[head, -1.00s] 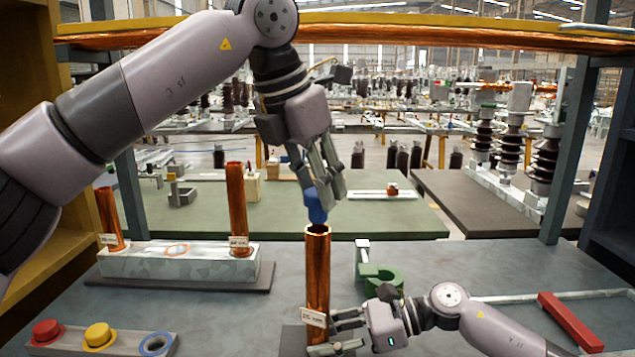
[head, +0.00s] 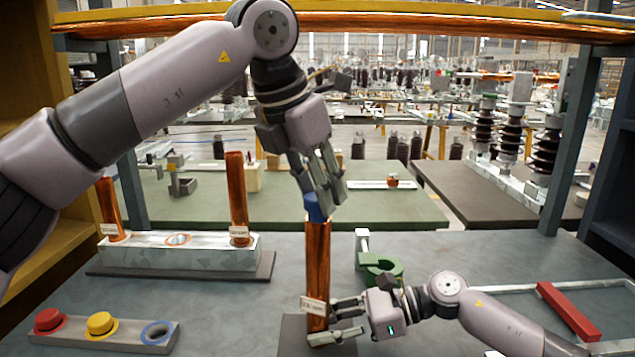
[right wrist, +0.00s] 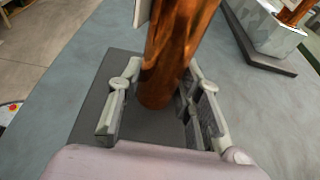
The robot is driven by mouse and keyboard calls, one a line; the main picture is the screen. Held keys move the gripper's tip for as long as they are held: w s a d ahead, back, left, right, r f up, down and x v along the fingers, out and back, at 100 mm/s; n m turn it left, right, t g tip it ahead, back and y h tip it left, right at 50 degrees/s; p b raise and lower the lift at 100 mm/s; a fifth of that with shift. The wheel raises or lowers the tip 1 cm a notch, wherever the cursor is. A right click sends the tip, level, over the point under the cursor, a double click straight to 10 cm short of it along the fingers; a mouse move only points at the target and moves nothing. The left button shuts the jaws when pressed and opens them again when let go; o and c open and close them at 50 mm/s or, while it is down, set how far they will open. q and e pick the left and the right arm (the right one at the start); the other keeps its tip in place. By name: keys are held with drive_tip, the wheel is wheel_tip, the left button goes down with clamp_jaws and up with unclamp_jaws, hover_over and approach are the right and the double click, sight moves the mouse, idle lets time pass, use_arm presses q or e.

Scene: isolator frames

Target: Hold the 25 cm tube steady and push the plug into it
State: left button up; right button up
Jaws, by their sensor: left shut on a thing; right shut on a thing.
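The copper tube (head: 317,262) stands upright on a dark pad (head: 294,340), with a white label low on its side. My right gripper (head: 334,322) is shut on the tube near its lower end; the tube also shows between the fingers in the right wrist view (right wrist: 172,55). My left gripper (head: 322,196) points down above the tube and is shut on the blue plug (head: 315,208). The plug is at the tube's top opening, in line with it. The fingers and plug hide the rim, so I cannot tell how deep the plug sits.
A grey holder (head: 105,332) at front left carries a red plug (head: 49,320), a yellow plug (head: 101,324) and an empty blue ring (head: 157,332). A rack (head: 180,254) behind it holds two copper tubes.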

use_arm(q)
drive_tip(key=shift+f, duration=0.8)
drive_tip(key=o, duration=1)
drive_tip(key=shift+r, duration=0.1)
drive_tip(key=v, duration=1.1)
drive_tip(key=shift+r, duration=0.35)
drive_tip(key=shift+s+a, duration=0.1)
use_arm(e)
drive_tip(key=o, duration=0.9)
drive_tip(key=shift+o, duration=0.2)
